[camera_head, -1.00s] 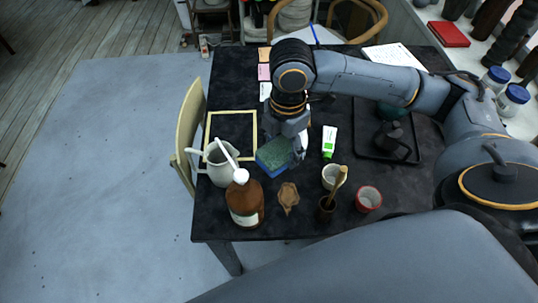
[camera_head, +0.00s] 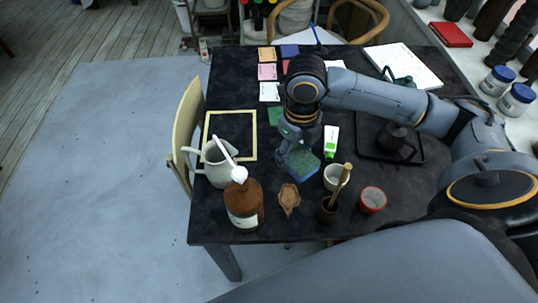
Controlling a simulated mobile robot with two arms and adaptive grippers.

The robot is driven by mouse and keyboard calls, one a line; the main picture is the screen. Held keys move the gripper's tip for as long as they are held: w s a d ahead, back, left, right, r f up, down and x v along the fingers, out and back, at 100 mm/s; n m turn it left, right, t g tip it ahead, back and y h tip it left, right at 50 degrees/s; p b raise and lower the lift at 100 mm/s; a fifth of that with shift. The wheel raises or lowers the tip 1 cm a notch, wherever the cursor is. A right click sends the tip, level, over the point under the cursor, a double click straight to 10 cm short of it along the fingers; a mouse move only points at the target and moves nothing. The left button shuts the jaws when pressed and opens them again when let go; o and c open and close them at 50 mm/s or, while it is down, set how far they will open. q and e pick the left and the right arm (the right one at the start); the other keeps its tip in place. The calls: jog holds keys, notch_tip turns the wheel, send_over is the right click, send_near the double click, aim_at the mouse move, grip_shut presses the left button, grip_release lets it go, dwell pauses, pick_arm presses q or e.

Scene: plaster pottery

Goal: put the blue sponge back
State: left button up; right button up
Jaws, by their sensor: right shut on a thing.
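The sponge (camera_head: 304,168), green on top with a blue lower layer, is over the middle of the dark table. My right gripper (camera_head: 290,158) points down and is shut on the sponge at its left side. Part of the sponge is hidden behind the gripper. I cannot tell whether the sponge touches the table or hangs just above it. My left gripper is not in view.
A yellow frame (camera_head: 207,140), a white pitcher (camera_head: 217,172) and a brown bottle (camera_head: 243,205) are left. A white-green tube (camera_head: 331,141), a pale cup (camera_head: 334,178), a dark pot (camera_head: 325,211) and a red-rimmed cup (camera_head: 372,200) are right. Coloured cards (camera_head: 268,72) lie behind.

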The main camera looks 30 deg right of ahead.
jog(key=shift+d+f+n, duration=0.2)
jog(key=shift+f+n, duration=0.05)
jog(key=shift+n, duration=0.45)
jog(key=shift+w+f, duration=0.1)
jog(key=shift+w, duration=0.1)
jog(key=w+f, duration=0.4)
jog(key=w, duration=0.4)
jog(key=p, duration=0.1)
send_over(267, 153)
jog(key=f, duration=0.2)
jog(key=s+f, duration=0.1)
jog(key=f, duration=0.1)
jog(key=shift+d+f, duration=0.1)
jog(key=shift+f, duration=0.25)
jog(key=shift+w+f, duration=0.35)
jog(key=shift+w, duration=0.05)
jog(key=shift+w+f, duration=0.15)
jog(key=shift+f, duration=1.6)
